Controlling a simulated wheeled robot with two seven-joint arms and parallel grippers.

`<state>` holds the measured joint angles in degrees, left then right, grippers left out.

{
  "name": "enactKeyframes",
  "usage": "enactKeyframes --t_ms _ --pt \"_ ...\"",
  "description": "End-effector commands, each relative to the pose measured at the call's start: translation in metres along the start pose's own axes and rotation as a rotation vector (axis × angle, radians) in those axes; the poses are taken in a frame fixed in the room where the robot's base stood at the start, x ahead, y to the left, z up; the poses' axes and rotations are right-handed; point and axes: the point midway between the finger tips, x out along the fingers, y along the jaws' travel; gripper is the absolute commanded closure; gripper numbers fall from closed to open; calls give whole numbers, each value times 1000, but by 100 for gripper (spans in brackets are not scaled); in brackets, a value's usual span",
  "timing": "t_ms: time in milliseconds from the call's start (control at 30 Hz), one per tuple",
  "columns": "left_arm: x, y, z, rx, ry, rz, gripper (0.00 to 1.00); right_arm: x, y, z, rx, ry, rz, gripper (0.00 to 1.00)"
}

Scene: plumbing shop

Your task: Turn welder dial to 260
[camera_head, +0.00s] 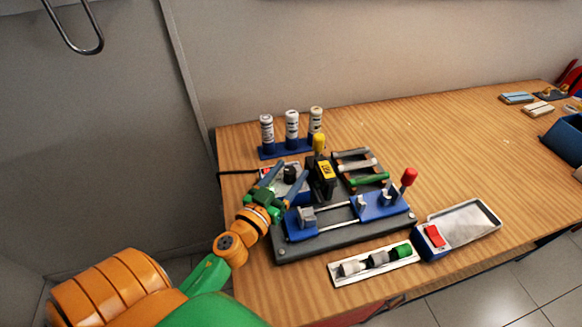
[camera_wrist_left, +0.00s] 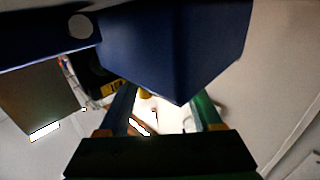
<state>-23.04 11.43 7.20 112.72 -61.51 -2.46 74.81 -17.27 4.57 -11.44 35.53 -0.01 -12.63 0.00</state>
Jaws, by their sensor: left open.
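The welder's black dial (camera_head: 290,172) stands on a small box with a pale, red-edged face, at the back left of the bench. The number it points at is too small to read. My left gripper (camera_head: 293,168) is open, with its two blue fingers spread on either side of the dial in the head view. I cannot tell whether they touch it. In the left wrist view the fingers (camera_wrist_left: 165,105) reach toward a large dark blue surface (camera_wrist_left: 180,45), and the dial cannot be made out. My right gripper is not in view.
The black heater block with a yellow label (camera_head: 326,171) stands close right of the gripper. A blue rack (camera_head: 283,151) with three white bottles stands behind. The bench's right middle (camera_head: 450,150) is mostly clear.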

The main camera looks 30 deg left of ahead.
Motion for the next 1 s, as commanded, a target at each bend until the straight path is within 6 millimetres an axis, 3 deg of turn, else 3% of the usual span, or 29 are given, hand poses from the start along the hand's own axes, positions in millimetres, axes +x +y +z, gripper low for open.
enactKeyframes --t_ms 333,500,600,1000 --pt "7 0 0 0 0 0 34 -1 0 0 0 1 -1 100" --pt "7 0 0 0 0 0 80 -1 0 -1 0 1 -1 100" --pt "7 0 0 0 0 -1 100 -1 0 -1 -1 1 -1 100" --pt "7 -1 0 3 -1 70 100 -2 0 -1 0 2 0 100"
